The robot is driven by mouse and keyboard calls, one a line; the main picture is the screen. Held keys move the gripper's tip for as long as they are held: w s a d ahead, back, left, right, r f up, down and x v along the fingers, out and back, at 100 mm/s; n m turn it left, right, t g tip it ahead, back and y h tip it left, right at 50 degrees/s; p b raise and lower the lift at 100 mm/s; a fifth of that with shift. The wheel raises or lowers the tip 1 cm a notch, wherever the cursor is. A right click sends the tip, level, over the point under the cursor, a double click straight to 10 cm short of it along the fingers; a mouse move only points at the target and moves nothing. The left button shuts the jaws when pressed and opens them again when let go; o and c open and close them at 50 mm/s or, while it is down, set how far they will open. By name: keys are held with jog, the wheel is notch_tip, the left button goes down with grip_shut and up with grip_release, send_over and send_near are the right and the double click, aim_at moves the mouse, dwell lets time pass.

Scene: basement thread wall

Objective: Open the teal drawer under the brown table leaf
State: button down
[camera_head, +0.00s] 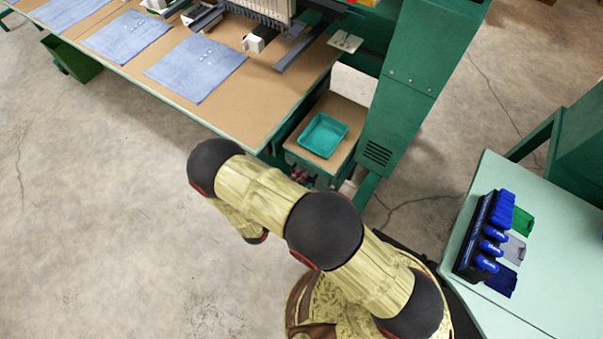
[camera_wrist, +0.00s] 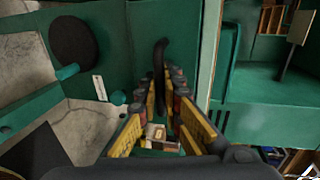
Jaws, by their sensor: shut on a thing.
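The brown leaf (camera_head: 298,148) juts out beside the green machine column in the head view. The teal drawer (camera_head: 319,173) is under it, mostly in shadow and partly hidden by my gripper (camera_head: 302,177). In the wrist view, the green drawer front (camera_wrist: 192,38) fills the upper middle. A dark curved handle (camera_wrist: 160,52) stands out from it between the yellow fingers of my gripper (camera_wrist: 160,83). The fingers are shut on the handle. I cannot tell how far the drawer stands out.
A teal tray (camera_head: 309,144) sits on the leaf. The long brown table (camera_head: 260,103) with blue cloths lies to the left. The floor (camera_head: 110,230) in front at left is clear.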

jog(key=f+v, duration=0.2)
jog(key=v, duration=0.9)
jog(key=shift+s+a+p, duration=0.45)
jog(key=shift+s, duration=0.1)
jog(key=shift+f, duration=0.15)
jog(key=c, duration=2.3)
grip_release()
jog(key=v, duration=1.2)
jog(key=shift+w, duration=0.1)
